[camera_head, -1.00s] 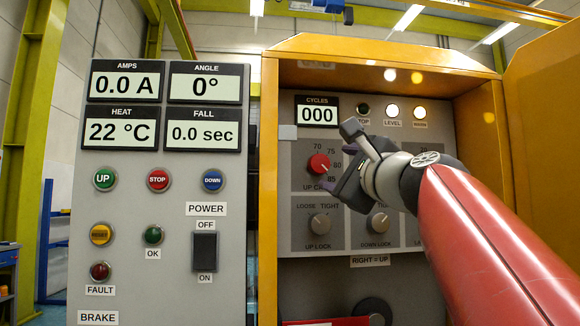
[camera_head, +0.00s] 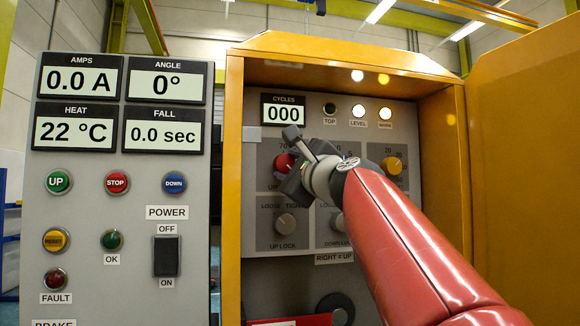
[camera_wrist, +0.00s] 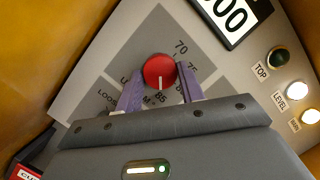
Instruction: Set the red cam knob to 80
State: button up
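The red cam knob (camera_wrist: 159,71) is on a grey scale plate in the wrist view. Its white pointer line points down toward the 85 mark; 70 and 75 show at upper right, and the 80 mark is hidden by a finger. In the head view the knob (camera_head: 284,163) is partly covered by my gripper (camera_head: 297,178). In the wrist view my gripper (camera_wrist: 160,80) has its two purple fingers apart, one on each side of the knob, with small gaps apparently showing. Whether they touch it is hard to tell.
The yellow cabinet (camera_head: 233,180) encloses the panel, with its door (camera_head: 525,150) open at right. A yellow knob (camera_head: 391,164) and the up lock knob (camera_head: 285,224) are close by. The CYCLES display (camera_head: 284,112) reads 000. A grey control panel (camera_head: 100,220) stands at left.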

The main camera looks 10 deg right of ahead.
jog(key=shift+c, duration=1.2)
jog(key=shift+n, duration=0.4)
jog(key=n, duration=0.2)
jog(key=n+g+y+p, duration=0.1)
jog(key=n, duration=0.1)
jog(key=shift+r+n+g, duration=0.2)
jog(key=shift+n+g, duration=0.1)
jog(key=shift+n, duration=0.1)
jog(key=shift+n+g+p, duration=0.5)
jog(key=shift+n+p, duration=0.25)
jog(key=shift+n, duration=1.25)
jog(key=shift+d, duration=0.1)
jog(key=o, duration=1)
jog(key=shift+c, duration=0.2)
